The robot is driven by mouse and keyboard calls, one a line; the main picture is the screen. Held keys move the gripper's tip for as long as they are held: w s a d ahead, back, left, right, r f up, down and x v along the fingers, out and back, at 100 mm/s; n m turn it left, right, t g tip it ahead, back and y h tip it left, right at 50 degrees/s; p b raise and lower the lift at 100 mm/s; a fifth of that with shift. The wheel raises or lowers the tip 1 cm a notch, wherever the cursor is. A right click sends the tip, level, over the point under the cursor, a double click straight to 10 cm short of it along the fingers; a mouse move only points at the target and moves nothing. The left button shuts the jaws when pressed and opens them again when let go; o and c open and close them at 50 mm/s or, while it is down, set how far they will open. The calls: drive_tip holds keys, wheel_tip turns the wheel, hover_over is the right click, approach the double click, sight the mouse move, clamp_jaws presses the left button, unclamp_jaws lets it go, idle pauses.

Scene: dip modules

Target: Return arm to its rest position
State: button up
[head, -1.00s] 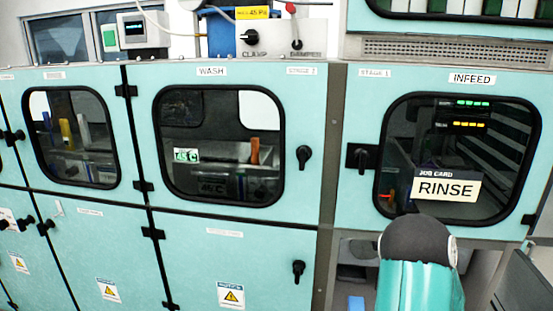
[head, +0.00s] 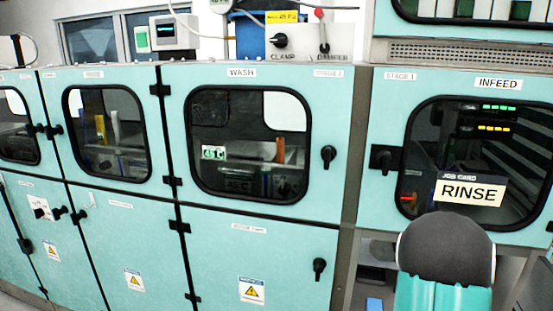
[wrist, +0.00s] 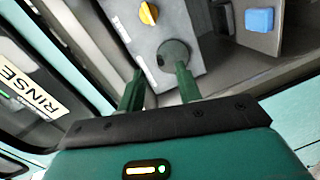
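My gripper (wrist: 159,74) shows in the wrist view with its two green fingers apart. No object shows held between them. A grey panel lies beyond the fingers, with a yellow knob (wrist: 149,13) and a round grey knob (wrist: 173,54) close to the right fingertip in the picture; I cannot tell whether they touch. In the head view a dark, rounded joint of my arm (head: 446,248) stands at the lower right, in front of the infeed cabinet. My gripper is hidden in that view.
The infeed door (head: 470,120) bears a RINSE card (head: 470,191). The wash door (head: 250,145) with a black handle (head: 328,158) is left of it. Clamp and damper controls (head: 300,42) sit on top. A blue block (wrist: 259,20) shows in the wrist view.

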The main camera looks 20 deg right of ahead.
drive_tip(key=w+a+r+m+g+y, duration=0.25)
drive_tip(key=a+r, duration=0.35)
drive_tip(key=a, duration=0.4)
drive_tip(key=w+a+r+m+g+y, duration=0.15)
drive_tip(key=w+a+r+m, duration=0.3)
drive_tip(key=a, duration=0.45)
drive_tip(key=s+a+r+m+g+y, duration=0.1)
drive_tip(key=s+a+r+g+y, duration=0.1)
drive_tip(key=s+a, duration=0.6)
drive_tip(key=s+a+r+m+g+y, duration=0.1)
drive_tip(key=s+a+r+g+y, duration=0.1)
drive_tip(key=s+a+r, duration=0.3)
drive_tip(key=s+a+y, duration=0.1)
drive_tip(key=s+a, duration=0.2)
drive_tip(key=a, duration=0.3)
drive_tip(key=shift+a, duration=0.4)
drive_tip(key=shift+d, duration=0.15)
